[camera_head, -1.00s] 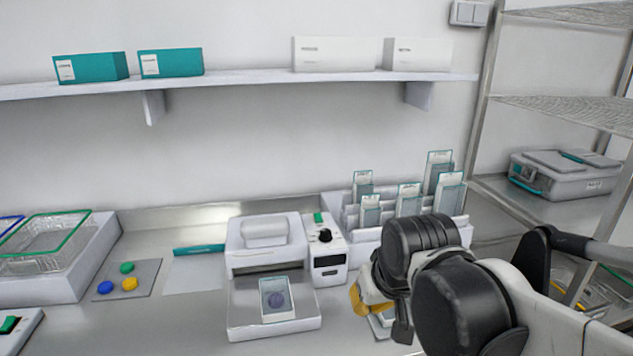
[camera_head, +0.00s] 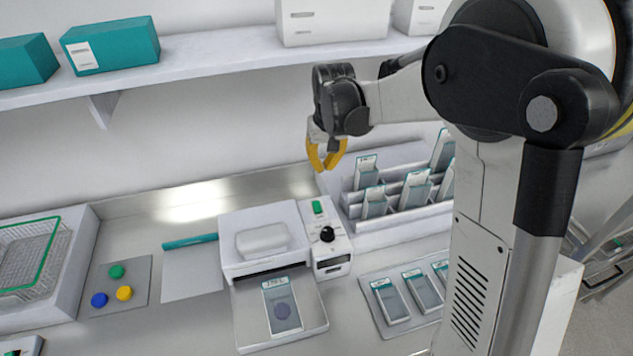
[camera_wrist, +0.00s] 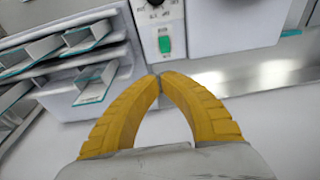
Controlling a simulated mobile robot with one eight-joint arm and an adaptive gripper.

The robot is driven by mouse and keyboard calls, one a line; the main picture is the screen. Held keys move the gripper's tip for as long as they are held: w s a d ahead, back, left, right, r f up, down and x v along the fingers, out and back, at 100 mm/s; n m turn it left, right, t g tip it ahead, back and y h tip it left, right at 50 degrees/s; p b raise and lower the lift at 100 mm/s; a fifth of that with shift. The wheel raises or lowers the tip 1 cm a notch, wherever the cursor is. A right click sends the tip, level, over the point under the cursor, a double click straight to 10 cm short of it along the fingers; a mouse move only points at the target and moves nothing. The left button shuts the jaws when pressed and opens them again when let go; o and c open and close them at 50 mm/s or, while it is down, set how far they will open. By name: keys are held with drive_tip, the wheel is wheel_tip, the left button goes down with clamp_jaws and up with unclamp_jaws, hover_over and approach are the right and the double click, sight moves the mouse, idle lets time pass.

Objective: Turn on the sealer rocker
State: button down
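The sealer (camera_head: 262,213) is a white machine on the steel bench, with a narrow control panel on its right side. Its green rocker (camera_head: 318,207) sits at the top of that panel, above a black knob (camera_head: 327,234). The green rocker also shows in the wrist view (camera_wrist: 165,44), just beyond my fingertips. My gripper (camera_head: 325,168) has yellow fingers and hangs above and behind the rocker, apart from it. In the wrist view its fingertips (camera_wrist: 158,77) meet, with nothing between them. Whether the rocker is on or off is unclear.
A pouch (camera_head: 282,305) lies on the sealer's front tray. A rack (camera_head: 345,205) with several pouches stands right of the panel, and a mat (camera_head: 382,322) with more pouches lies in front of it. A shelf (camera_head: 220,52) with boxes runs above. A wire basket (camera_head: 45,250) is at left.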

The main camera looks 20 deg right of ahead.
sight(320, 202)
drive_tip(key=f, duration=0.4)
drive_tip(key=w+f+b, duration=0.1)
drive_tip(key=f, duration=0.4)
drive_tip(key=w+f+b, duration=0.1)
drive_tip(key=f, duration=0.3)
drive_tip(key=shift+w+f, duration=0.25)
drive_tip(key=shift+f, duration=0.1)
drive_tip(key=shift+w+f+g+b, duration=0.25)
drive_tip(key=shift+f+g+b, duration=0.35)
drive_tip(key=shift+f+b, duration=0.45)
drive_tip(key=shift+r+p, duration=0.3)
drive_tip(key=shift+r, duration=0.3)
drive_tip(key=shift+r+p, duration=0.35)
drive_tip(key=shift+r, duration=0.35)
